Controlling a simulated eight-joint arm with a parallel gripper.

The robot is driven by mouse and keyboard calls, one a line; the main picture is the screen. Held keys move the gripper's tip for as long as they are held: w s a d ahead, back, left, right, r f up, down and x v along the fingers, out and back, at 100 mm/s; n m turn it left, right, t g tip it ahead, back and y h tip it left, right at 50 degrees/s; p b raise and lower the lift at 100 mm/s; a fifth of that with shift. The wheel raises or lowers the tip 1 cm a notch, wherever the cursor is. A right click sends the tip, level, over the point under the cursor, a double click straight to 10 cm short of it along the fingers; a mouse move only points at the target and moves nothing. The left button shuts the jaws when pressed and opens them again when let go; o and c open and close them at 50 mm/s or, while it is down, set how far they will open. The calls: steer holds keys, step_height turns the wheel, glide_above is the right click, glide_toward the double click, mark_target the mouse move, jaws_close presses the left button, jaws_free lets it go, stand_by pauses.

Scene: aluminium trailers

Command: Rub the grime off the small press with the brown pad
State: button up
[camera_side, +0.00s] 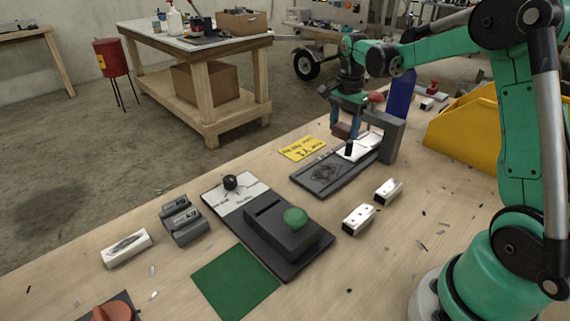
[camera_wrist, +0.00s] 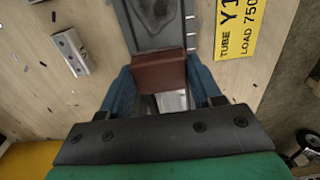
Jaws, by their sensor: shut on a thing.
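My gripper (camera_side: 345,123) is shut on the brown pad (camera_side: 341,131) and holds it over the small press. In the wrist view the brown pad (camera_wrist: 158,73) sits between the blue fingers of my gripper (camera_wrist: 160,82). The small press has a dark flat base (camera_side: 314,179), a pale plate and a grey upright (camera_side: 388,138) at its right end. Dark scribbled grime (camera_side: 325,171) lies on the base, left of the pad. The grime (camera_wrist: 156,12) also shows beyond the pad in the wrist view. I cannot tell whether the pad touches the press.
A yellow label (camera_side: 302,148) lies beside the press. White blocks (camera_side: 358,219) lie in front of it. A larger dark device with a green knob (camera_side: 295,217) stands nearer the camera. A yellow bin (camera_side: 465,128) and blue object (camera_side: 400,96) stand right and behind. Scraps litter the table.

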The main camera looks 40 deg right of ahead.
mark_target(339, 163)
step_height(339, 163, down, 7)
steer(key=shift+f, duration=0.15)
steer(key=shift+a+r, duration=0.2)
steer(key=shift+a, duration=0.15)
steer(key=shift+a+f, duration=0.25)
steer(key=shift+a, duration=4.65)
steer(key=shift+d, duration=5.3)
steer(key=shift+r, duration=4)
steer(key=shift+a, duration=0.15)
